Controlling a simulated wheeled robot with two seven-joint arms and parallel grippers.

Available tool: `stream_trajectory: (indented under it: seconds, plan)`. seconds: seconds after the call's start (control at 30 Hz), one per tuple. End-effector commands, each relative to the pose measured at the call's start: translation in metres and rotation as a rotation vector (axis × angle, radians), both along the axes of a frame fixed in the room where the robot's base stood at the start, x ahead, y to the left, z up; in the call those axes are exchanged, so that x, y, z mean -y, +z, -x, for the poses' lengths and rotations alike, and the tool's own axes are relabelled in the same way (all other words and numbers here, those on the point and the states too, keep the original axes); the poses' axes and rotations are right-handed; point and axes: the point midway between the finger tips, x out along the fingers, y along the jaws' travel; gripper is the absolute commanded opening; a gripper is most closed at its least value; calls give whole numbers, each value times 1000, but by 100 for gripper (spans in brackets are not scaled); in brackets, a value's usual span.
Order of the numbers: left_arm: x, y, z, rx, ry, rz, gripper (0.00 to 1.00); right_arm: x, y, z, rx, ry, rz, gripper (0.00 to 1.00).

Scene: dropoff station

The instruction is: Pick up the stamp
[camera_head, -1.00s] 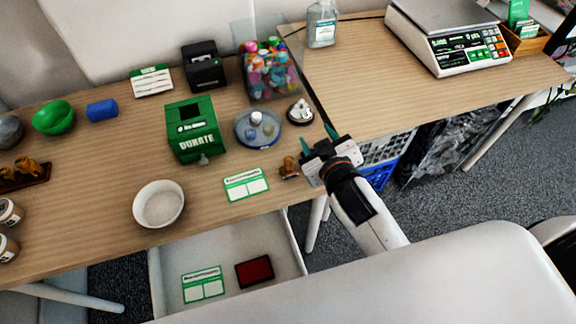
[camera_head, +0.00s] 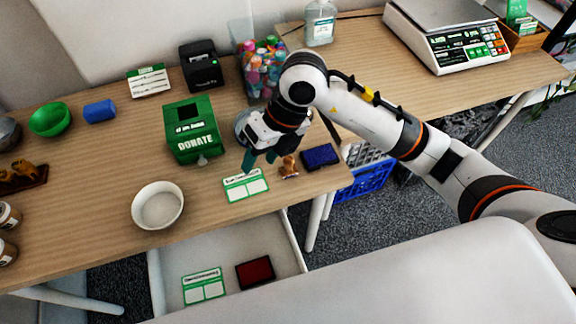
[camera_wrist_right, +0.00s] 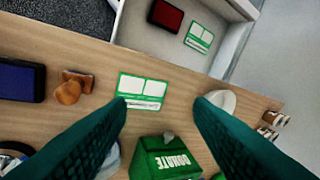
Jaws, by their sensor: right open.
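The stamp (camera_head: 289,167) is a small brown wooden piece with a rounded handle. It lies on the table between the green-edged card (camera_head: 245,185) and a blue ink pad (camera_head: 320,156). In the right wrist view the stamp (camera_wrist_right: 73,88) lies at the left, outside the space between the fingers. My right gripper (camera_head: 260,160) is open and empty, pointing down above the table just left of the stamp, near the far edge of the card. In the wrist view the fingers frame the card (camera_wrist_right: 142,91) and the donation box. My left gripper is not in view.
The green donation box (camera_head: 194,130) stands left of the gripper, and a white bowl (camera_head: 158,205) is nearer the front. A jar of colourful items (camera_head: 262,65) is behind my arm. An open drawer below holds a red pad (camera_head: 255,272) and another card (camera_head: 203,286).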

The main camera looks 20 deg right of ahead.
Motion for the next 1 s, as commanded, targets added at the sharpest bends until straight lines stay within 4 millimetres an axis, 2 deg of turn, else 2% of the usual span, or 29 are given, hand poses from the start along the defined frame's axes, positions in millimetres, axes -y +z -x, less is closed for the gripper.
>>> stream_trajectory:
  seconds: [0.03,0.1,0.23,0.33,0.6,0.83,1.0]
  plan:
    - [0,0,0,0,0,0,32,20,0,-10,25,-34,110,48]
    - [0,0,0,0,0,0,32,44,1,-19,45,-82,233,48]
    - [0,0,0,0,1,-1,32,67,2,-26,62,-135,351,48]
    - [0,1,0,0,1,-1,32,71,-8,-28,61,-144,374,48]
    - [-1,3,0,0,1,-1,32,69,-53,-33,59,-141,369,48]
    - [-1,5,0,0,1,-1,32,68,-69,-35,61,-140,367,48]
    - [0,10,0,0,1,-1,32,68,-95,-39,58,-139,367,48]
